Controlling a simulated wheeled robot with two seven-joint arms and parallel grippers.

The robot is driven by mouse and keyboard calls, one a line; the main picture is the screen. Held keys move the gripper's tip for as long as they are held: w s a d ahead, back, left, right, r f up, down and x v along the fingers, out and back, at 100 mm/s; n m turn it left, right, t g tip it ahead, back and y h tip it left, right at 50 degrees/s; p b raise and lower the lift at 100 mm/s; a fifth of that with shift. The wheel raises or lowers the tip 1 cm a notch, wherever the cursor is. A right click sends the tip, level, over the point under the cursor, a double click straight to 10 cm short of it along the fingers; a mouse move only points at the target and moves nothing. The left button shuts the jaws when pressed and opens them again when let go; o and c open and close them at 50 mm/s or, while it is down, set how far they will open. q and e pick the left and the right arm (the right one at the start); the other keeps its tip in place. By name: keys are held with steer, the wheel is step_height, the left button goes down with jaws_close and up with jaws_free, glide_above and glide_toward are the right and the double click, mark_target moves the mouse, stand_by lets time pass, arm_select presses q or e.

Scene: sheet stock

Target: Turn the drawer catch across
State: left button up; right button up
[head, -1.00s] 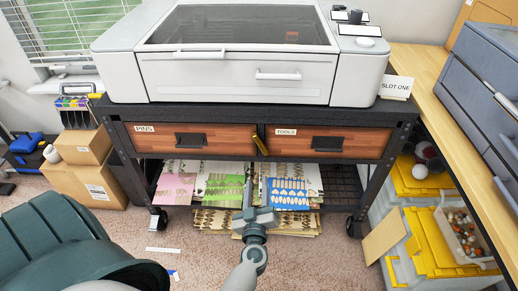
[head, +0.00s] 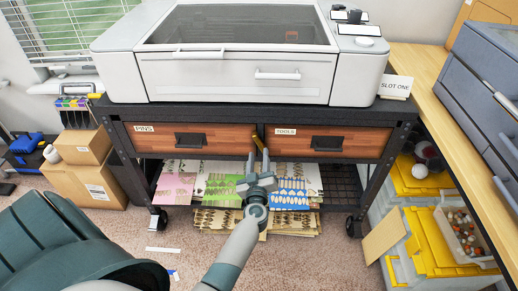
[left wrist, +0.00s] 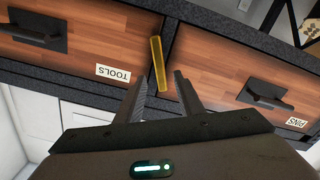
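The drawer catch (head: 256,141) is a narrow yellow bar between the PINS drawer (head: 225,142) and the TOOLS drawer (head: 365,145). It is tilted, its lower end towards the TOOLS side. In the left wrist view, which is upside down, the catch (left wrist: 158,63) lies near the dark divider and overlaps the TOOLS drawer edge. My left gripper (head: 260,160) is just below the catch. In the left wrist view its two fingers (left wrist: 160,85) are apart, with the catch's near end close to the gap between their tips. I cannot tell if they touch it. My right gripper is out of view.
A white machine (head: 240,72) stands on the black cart (head: 330,115) above the drawers. Patterned sheets (head: 225,187) lie on the shelf below. A wooden bench (head: 425,80) and yellow-lidded boxes (head: 435,240) stand at the right. Cardboard boxes (head: 90,184) are at the left.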

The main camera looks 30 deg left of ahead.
mark_target(259, 145)
arm_select(q)
steer(key=shift+x, duration=2.4)
jaws_close()
